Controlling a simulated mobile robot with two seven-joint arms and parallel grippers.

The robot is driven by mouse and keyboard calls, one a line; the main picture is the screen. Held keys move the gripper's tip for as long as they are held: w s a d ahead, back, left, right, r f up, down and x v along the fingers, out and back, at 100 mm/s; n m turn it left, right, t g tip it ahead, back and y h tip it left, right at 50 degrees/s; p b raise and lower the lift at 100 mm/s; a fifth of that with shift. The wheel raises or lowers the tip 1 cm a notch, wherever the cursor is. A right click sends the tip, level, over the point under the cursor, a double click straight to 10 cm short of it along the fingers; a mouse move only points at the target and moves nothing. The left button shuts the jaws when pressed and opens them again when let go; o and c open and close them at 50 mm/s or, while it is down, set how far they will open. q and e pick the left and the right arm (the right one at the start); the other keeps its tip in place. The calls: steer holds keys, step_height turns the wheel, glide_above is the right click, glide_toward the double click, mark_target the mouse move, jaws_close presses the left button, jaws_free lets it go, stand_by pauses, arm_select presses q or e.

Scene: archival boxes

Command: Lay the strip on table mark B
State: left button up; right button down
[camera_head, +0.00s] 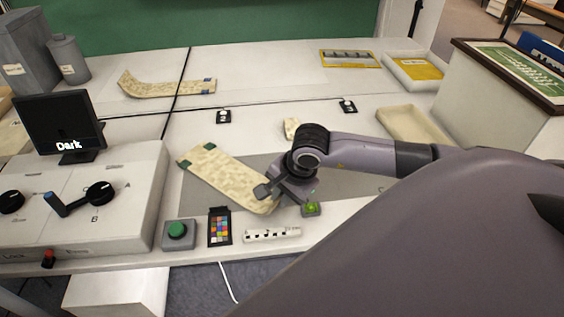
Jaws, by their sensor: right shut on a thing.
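A long beige mottled strip (222,173) with dark green corner patches at its far end lies slanted over the grey area of the table (345,180). My right gripper (268,193) is shut on the strip's near right end. Whether the strip touches the table all along is hard to tell. A second mottled strip (155,89) with a curled left end and a dark patch at its right lies at the back left. A faint letter C shows on the grey area; I cannot make out a table mark B, and my right arm hides part of the area. My left gripper is not in view.
A control box with knobs (125,185) and a dark monitor (62,124) stand at the left. A green button (178,232), a colour card (220,228) and a white scale bar (271,235) line the front edge. An empty cream tray (411,122) lies behind my right arm.

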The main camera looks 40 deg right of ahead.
steer(key=shift+f, duration=0.1)
steer(key=c, duration=1.1)
jaws_free()
steer(key=shift+c, duration=0.2)
